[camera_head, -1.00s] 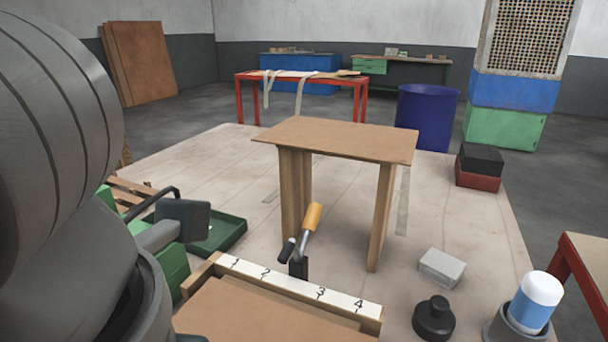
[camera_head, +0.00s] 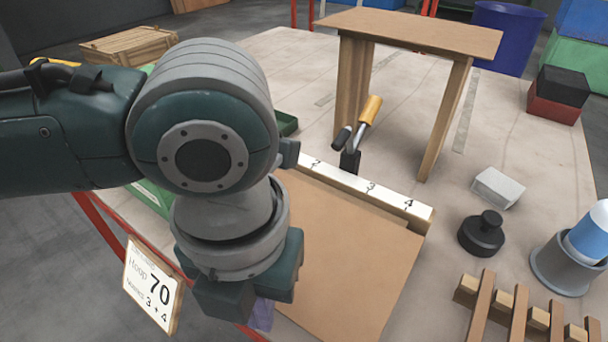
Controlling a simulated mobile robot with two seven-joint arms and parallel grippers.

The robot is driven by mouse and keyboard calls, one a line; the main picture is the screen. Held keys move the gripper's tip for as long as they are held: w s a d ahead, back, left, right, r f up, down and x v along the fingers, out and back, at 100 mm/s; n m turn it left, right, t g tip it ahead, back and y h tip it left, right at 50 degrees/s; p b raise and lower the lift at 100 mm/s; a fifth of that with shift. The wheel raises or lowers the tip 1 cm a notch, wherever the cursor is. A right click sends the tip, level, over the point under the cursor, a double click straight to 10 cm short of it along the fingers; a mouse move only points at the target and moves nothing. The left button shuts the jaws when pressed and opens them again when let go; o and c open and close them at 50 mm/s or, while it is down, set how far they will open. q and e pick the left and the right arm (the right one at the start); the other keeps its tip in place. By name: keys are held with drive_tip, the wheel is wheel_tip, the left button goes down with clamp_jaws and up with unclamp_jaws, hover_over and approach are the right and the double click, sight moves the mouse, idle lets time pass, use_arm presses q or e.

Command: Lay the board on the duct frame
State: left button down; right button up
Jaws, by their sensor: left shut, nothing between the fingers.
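A flat brown board (camera_head: 370,255) lies at the front of the table, against a white strip with black numbers (camera_head: 372,184) on a wooden bar. Its left part is hidden behind my left arm. My left gripper (camera_head: 250,288) hangs over or beside the board's left edge, shut and empty; its fingertips are seen from above and partly hidden. A row of wooden slats with small blocks (camera_head: 515,318), perhaps the duct frame, lies at the bottom right, cut off by the picture edge. A second brown panel (camera_head: 410,30) rests on upright wooden legs behind. My right gripper is out of view.
A clamp with a yellow handle (camera_head: 367,118) stands at the numbered bar. A black knobbed weight (camera_head: 482,236), a grey block (camera_head: 497,187) and a blue-white bottle in a grey holder (camera_head: 565,262) stand right. A sign reading 70 (camera_head: 152,287) hangs at the left front.

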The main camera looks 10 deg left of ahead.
use_arm(q)
drive_tip(key=shift+w, duration=1.15)
